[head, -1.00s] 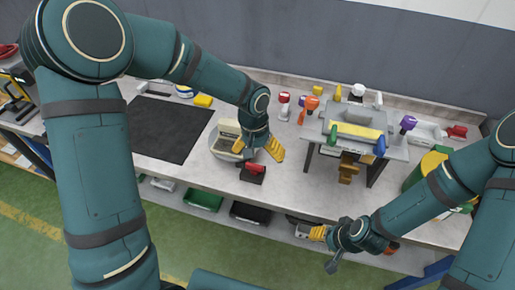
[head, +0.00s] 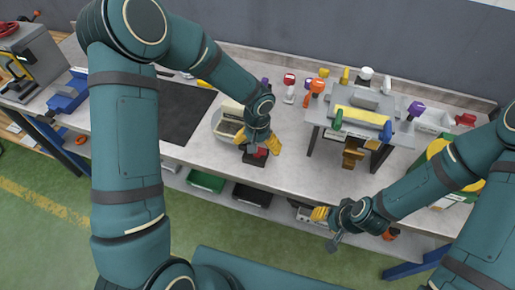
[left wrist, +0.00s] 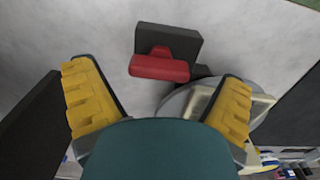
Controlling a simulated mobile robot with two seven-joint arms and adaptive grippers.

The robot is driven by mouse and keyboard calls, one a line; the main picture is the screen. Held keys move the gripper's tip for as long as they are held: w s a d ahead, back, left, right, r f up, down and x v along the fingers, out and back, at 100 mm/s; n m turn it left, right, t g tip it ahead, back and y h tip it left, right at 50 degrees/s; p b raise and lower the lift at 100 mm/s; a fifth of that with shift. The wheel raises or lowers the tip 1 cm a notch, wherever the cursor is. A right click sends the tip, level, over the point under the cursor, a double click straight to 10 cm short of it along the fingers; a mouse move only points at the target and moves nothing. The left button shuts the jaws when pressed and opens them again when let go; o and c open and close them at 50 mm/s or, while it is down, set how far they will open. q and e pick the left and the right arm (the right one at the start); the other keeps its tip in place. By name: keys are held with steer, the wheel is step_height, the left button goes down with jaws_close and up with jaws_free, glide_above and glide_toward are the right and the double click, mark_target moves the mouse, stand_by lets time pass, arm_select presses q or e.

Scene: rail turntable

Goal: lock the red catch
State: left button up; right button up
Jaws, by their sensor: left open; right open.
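The red catch (head: 261,153) sits on a small black base (head: 253,160) near the bench's front edge. In the left wrist view the red catch (left wrist: 160,67) has a wide bar and a narrower stem against the black block (left wrist: 170,40). My left gripper (head: 258,141) is open above the catch, its yellow fingers spread to either side of it in the wrist view and apart from it. The gripper partly hides the catch in the head view. My right gripper (head: 321,214) is open and empty in front of the bench edge.
A round turntable (head: 217,128) carrying a beige part (head: 230,122) stands right beside the catch. A dark mat (head: 180,115) lies to the left. A raised grey stand (head: 318,117) with coloured handles is to the right. Bare bench lies between.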

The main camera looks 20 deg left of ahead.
arm_select(q)
steer(key=shift+f, duration=0.75)
steer(key=c, duration=1.2)
